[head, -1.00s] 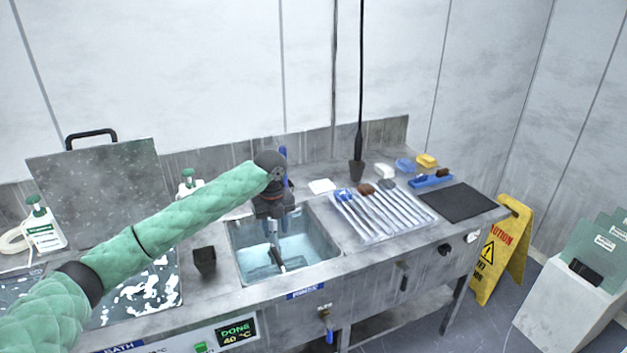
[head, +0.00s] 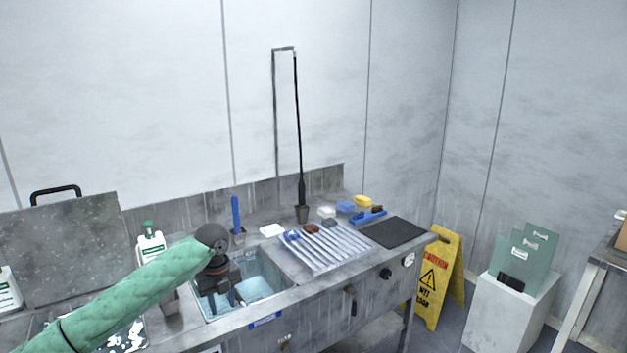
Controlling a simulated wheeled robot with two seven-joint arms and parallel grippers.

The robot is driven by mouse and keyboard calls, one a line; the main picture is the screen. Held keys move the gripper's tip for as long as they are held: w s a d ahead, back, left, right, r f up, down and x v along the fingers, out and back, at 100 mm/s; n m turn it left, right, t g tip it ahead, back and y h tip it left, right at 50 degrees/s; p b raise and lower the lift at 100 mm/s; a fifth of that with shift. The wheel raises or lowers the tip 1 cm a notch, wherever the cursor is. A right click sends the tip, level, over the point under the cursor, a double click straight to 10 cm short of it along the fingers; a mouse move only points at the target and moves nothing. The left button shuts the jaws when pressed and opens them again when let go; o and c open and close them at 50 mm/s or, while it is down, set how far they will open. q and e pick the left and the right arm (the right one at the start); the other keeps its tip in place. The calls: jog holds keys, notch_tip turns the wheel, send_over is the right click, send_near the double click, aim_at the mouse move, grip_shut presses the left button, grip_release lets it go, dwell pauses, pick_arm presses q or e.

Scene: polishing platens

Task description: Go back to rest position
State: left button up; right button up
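My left arm comes in from the lower left in its green padded sleeve. My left gripper (head: 232,300) points down over the sink basin (head: 262,280), which holds bluish water. Its fingers are small and dark against the basin, and I cannot tell how far apart they are. I see nothing clearly held in it. My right gripper is not in view.
The steel bench carries a ribbed drying rack (head: 330,250), a black mat (head: 394,232), a blue brush (head: 370,216) and a yellow sponge (head: 363,201). A white bottle (head: 151,246) stands behind my arm.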

pick_arm(q)
jog(key=f, duration=0.1)
jog(key=d+f, duration=0.1)
jog(key=shift+w+d+f, duration=0.1)
jog(key=shift+d+f, duration=0.05)
jog(key=shift+f, duration=0.15)
jog(key=s+d+f+n+t+h, duration=0.1)
jog(key=s+d+f+n, duration=0.5)
jog(key=s, duration=0.4)
jog(key=s+d+f+n+t+h, duration=0.1)
jog(key=s+d+f+n+h, duration=0.1)
jog(key=s+d+f+n, duration=0.5)
jog(key=s+a+f+n+y, duration=0.15)
jog(key=s+a+n, duration=0.3)
jog(key=s, duration=0.45)
jog(key=s+a+f+n+t, duration=0.1)
jog(key=s+a+f+n, duration=0.15)
jog(key=s+n, duration=0.4)
jog(key=s+a+f+n+y, duration=0.1)
jog(key=s+a+n, duration=0.3)
jog(key=s, duration=0.7)
jog(key=s+d+f+g, duration=0.1)
jog(key=d+f, duration=0.1)
jog(key=f, duration=0.9)
jog(key=d+f+m, duration=0.1)
jog(key=d+f, duration=0.2)
jog(key=f, duration=0.9)
jog(key=shift+s+g, duration=0.4)
jog(key=shift+r, duration=0.1)
